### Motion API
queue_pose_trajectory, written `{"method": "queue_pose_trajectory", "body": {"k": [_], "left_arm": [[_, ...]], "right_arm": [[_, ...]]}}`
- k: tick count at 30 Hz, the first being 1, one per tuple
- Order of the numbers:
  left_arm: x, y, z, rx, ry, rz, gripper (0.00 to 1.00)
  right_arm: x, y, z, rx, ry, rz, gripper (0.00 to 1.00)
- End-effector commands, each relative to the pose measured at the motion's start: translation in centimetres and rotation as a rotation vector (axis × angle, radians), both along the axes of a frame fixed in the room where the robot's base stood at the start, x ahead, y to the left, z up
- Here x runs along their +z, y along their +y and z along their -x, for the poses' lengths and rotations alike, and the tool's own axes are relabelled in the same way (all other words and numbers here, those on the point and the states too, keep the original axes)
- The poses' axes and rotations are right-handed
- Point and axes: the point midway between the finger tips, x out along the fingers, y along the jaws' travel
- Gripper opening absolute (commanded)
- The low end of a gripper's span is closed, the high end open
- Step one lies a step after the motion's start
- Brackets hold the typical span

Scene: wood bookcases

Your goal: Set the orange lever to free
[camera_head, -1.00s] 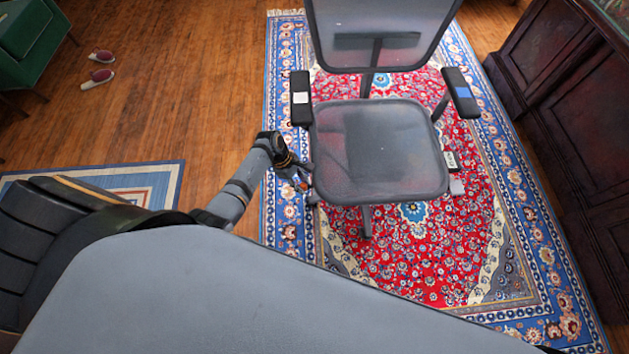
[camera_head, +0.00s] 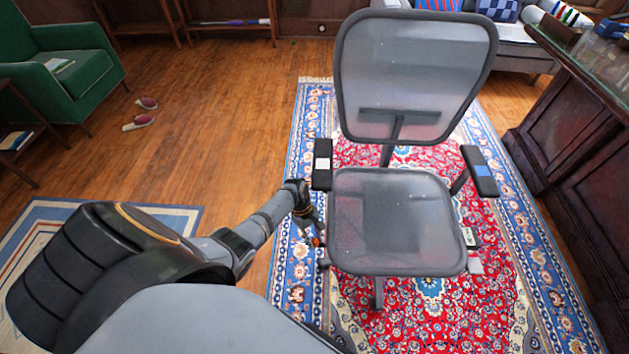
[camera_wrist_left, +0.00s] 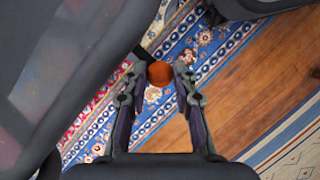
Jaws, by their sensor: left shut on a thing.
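The orange lever shows as a round orange knob (camera_wrist_left: 160,73) between my fingertips in the left wrist view. In the head view it is a small orange spot (camera_head: 316,241) under the left edge of the grey mesh office chair (camera_head: 395,225). My left gripper (camera_wrist_left: 160,80) is shut on the knob, one finger on each side. In the head view the left gripper (camera_head: 317,236) is low beside the seat, and its fingertips are small and partly hard to make out. The lever's stem is mostly hidden. My right gripper is not in view.
The chair stands on a red and blue patterned rug (camera_head: 440,300). Its left armrest (camera_head: 322,165) rises close to my left wrist. A dark cabinet (camera_head: 570,150) stands at right, a green armchair (camera_head: 75,65) at far left.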

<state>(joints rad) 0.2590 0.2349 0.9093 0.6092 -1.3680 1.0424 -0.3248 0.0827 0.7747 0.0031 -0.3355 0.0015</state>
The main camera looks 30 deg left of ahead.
Motion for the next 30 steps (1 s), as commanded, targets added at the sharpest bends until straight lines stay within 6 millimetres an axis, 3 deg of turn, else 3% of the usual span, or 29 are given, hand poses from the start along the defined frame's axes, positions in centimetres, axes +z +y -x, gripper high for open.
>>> {"method": "queue_pose_trajectory", "body": {"k": [4, 5, 10, 20, 23, 30], "left_arm": [[0.0, 0.0, 0.0, -0.001, -0.002, 0.0, 0.0], [0.0, 0.0, 0.0, -0.001, -0.002, 0.0, 0.28], [0.0, 0.0, 0.0, -0.001, -0.001, 0.0, 0.49], [0.4, 0.2, -0.1, 0.0, -0.001, 0.0, 0.49], [1.8, 0.9, -0.2, 0.0, -0.003, -0.002, 0.49], [7.2, 3.0, -0.9, -0.001, -0.005, -0.004, 0.49]], "right_arm": [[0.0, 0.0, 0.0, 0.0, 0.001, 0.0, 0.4], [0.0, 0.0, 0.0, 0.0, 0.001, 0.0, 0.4], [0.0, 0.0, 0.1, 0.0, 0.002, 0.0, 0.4], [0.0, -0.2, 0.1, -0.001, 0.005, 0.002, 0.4], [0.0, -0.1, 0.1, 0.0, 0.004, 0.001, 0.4], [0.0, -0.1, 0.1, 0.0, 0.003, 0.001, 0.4]]}}
